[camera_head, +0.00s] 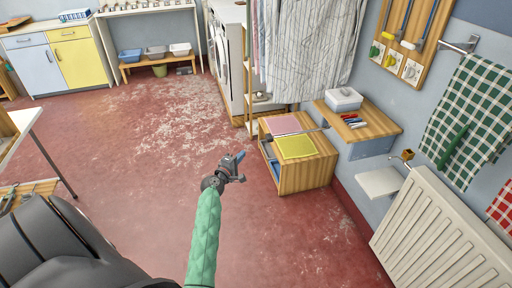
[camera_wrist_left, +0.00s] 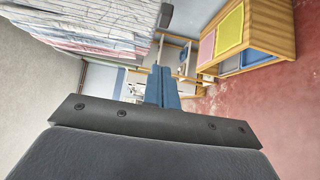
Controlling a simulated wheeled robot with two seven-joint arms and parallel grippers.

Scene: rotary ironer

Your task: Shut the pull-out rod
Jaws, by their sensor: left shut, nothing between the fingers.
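A thin grey rod (camera_head: 296,133), which looks like the pull-out rod, runs across above the low wooden cabinet (camera_head: 305,177), beside the hanging striped cloth. A grey bar with a blunt end (camera_wrist_left: 166,16) shows near the cloth in the left wrist view; I cannot tell if it is the same rod. My left gripper (camera_head: 236,166) is shut and empty, in the air to the left of the cabinet and apart from it. Its blue fingers (camera_wrist_left: 163,86) lie together in the left wrist view. My right gripper is not in view.
Striped cloth (camera_head: 310,50) hangs behind the cabinet, with a white washing machine (camera_head: 229,50) beside it. A wooden wall shelf (camera_head: 375,120) holds a white box (camera_head: 343,99). A radiator (camera_head: 440,235) stands at right. Red floor (camera_head: 130,150) is open at left.

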